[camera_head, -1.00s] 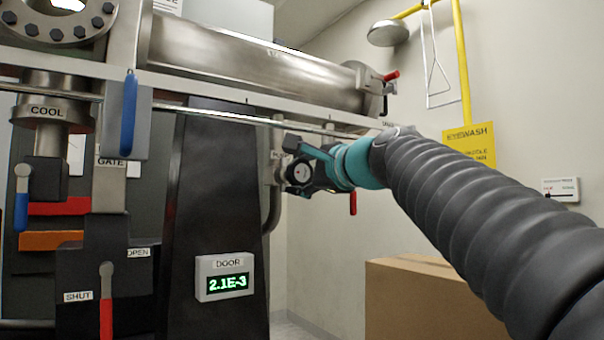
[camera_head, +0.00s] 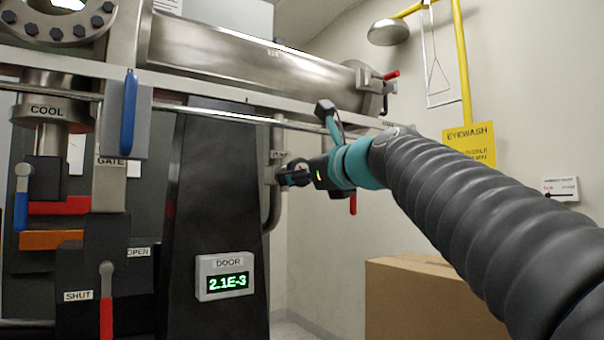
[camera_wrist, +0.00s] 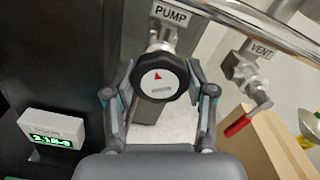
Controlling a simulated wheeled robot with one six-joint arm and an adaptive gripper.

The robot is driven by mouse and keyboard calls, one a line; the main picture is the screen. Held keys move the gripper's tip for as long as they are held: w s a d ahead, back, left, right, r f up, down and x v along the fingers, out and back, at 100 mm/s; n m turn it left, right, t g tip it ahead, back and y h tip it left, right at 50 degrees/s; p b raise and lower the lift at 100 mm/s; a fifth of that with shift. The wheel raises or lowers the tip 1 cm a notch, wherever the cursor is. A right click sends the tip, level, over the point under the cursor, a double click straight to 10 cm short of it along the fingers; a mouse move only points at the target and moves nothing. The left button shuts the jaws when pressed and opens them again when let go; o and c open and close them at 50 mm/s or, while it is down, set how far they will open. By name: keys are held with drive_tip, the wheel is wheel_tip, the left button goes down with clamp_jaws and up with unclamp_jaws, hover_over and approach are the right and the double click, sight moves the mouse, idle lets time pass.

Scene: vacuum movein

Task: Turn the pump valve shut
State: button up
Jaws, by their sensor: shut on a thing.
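The pump valve (camera_wrist: 160,84) is a dark round knob with a light face, a red arrow and a pale bar, below the PUMP label (camera_wrist: 171,14) in the wrist view. My gripper (camera_wrist: 161,90) is shut on the knob, with one finger against its left side and one against its right. In the head view my gripper (camera_head: 297,176) reaches in from the right at the pipe beside the dark column. The knob is mostly hidden there by the fingers.
The vent valve (camera_wrist: 241,120) with a red handle hangs to the right of the knob. A metal rail (camera_wrist: 265,28) runs above. A door gauge (camera_head: 226,277) reads 2.1E-3. A cardboard box (camera_head: 430,298) stands below my arm.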

drive_tip(key=m, duration=0.6)
idle(0.7)
drive_tip(key=o, duration=1.2)
drive_tip(key=shift+c, duration=0.2)
drive_tip(key=v, duration=1.2)
